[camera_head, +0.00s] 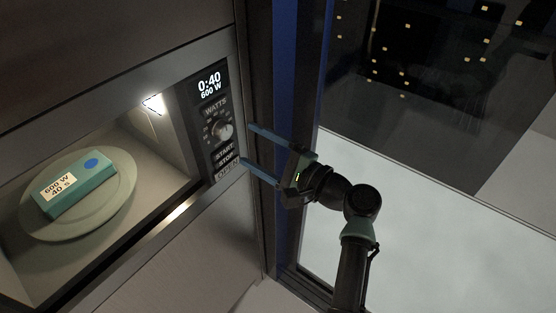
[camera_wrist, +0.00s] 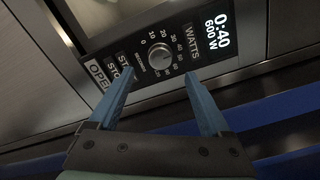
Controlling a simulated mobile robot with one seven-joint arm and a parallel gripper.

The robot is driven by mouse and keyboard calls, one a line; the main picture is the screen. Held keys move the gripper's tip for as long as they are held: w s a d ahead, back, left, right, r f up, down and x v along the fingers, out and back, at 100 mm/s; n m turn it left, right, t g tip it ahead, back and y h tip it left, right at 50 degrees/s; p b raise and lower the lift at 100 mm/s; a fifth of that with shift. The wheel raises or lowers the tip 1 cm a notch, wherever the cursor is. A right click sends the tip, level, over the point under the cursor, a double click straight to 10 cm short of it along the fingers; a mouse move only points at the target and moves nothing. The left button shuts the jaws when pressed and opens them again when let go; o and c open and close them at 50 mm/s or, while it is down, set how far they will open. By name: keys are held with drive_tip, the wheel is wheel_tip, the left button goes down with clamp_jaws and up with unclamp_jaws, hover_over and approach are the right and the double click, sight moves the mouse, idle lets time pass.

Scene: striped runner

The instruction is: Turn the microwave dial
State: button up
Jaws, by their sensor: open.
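The microwave (camera_head: 180,110) is built into the wall at the left in the head view. Its round silver dial (camera_head: 222,130) sits on the dark control panel, below the display (camera_head: 209,84) that reads 0:40 and 600 W. In the wrist view the dial (camera_wrist: 160,57) has a ring of numbers around it. My gripper (camera_head: 246,144) is open and empty, its two blue fingers pointing at the panel. In the wrist view the fingertips (camera_wrist: 158,78) lie to either side of the dial, apart from it and short of it.
The START and STOP buttons (camera_head: 224,154) and OPEN button (camera_head: 227,169) lie below the dial. Inside the lit cavity, a teal box (camera_head: 75,186) labelled 600 W 40 s stands on a round plate (camera_head: 120,195). A blue vertical strip (camera_head: 285,60) and window frame are close to my gripper.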

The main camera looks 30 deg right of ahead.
drive_tip(key=v, duration=0.6)
drive_tip(key=shift+s+b, duration=0.25)
drive_tip(key=shift+b, duration=0.15)
